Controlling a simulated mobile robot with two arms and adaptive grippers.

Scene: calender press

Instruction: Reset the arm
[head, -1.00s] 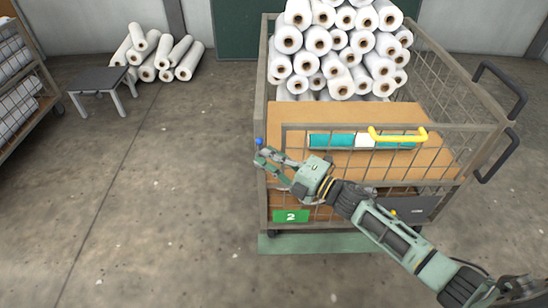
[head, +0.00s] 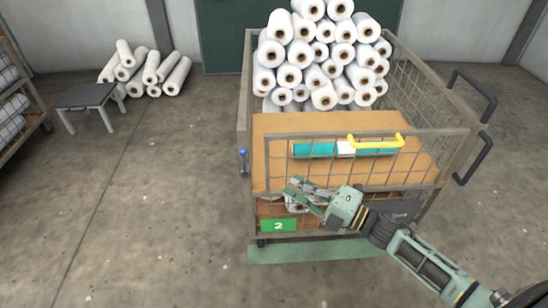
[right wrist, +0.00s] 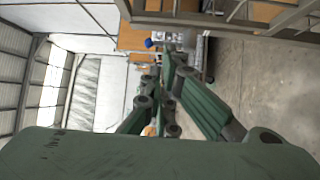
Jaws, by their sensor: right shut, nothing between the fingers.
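My right gripper (head: 294,191) is in front of the near side of the wire cart (head: 243,120), low and left of the cart's middle. Its arm comes in from the lower right. Its fingers are shut and hold nothing; they also show in the right wrist view (right wrist: 165,85). The cart's yellow handle (head: 376,142) and the blue knob (head: 242,152) on its left post are apart from the gripper. My left gripper is not in view.
White rolls (head: 320,60) are stacked in the cart, and a teal and white roll (head: 315,149) lies on its brown board (head: 300,178). A green label (head: 278,225) reads 2. A grey stool (head: 85,97) and loose rolls (head: 150,68) stand at left.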

